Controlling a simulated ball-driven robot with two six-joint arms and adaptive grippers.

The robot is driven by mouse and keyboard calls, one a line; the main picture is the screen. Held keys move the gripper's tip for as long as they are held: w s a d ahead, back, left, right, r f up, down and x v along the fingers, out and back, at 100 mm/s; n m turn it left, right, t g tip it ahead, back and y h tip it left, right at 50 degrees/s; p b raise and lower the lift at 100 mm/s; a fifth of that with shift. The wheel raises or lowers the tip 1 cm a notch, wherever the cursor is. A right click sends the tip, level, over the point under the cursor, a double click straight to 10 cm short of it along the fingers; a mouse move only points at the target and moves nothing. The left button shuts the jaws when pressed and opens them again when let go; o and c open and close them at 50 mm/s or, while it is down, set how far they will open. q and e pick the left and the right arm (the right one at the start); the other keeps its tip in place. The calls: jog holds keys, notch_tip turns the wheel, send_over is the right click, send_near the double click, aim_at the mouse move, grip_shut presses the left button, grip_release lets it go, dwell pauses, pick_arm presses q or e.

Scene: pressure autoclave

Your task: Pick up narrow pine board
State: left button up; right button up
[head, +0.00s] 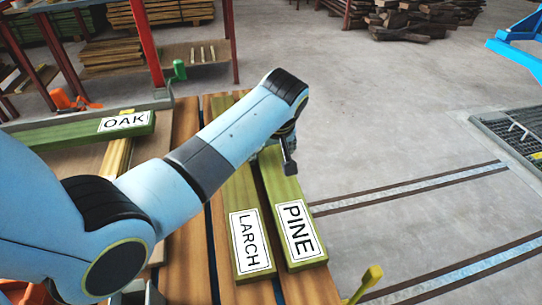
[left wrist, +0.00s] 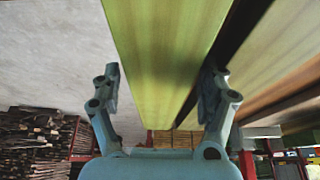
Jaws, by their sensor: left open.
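The narrow pine board (head: 279,190) is green-yellow, with a white PINE label at its near end. It lies lengthwise on brown planks, just right of the similar larch board (head: 239,192). My left gripper (head: 287,158) is at the pine board, well beyond its label; my arm hides part of the boards there. In the left wrist view, the pine board (left wrist: 162,45) runs between the two open fingers of my left gripper (left wrist: 160,92). The right finger sits by the dark gap beside the larch board (left wrist: 258,65). Finger contact is unclear. My right gripper is not in view.
An oak board (head: 75,133) lies at the left. Red-framed shelving (head: 145,45) with stacked planks stands behind it. A yellow handle-like part (head: 364,283) is at the near right of the planks. The concrete floor to the right is open, with inlaid rails (head: 420,187).

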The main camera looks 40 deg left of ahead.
pick_arm(q)
jog(key=c, duration=1.3)
jog(key=shift+r, duration=0.1)
jog(key=shift+c, duration=0.7)
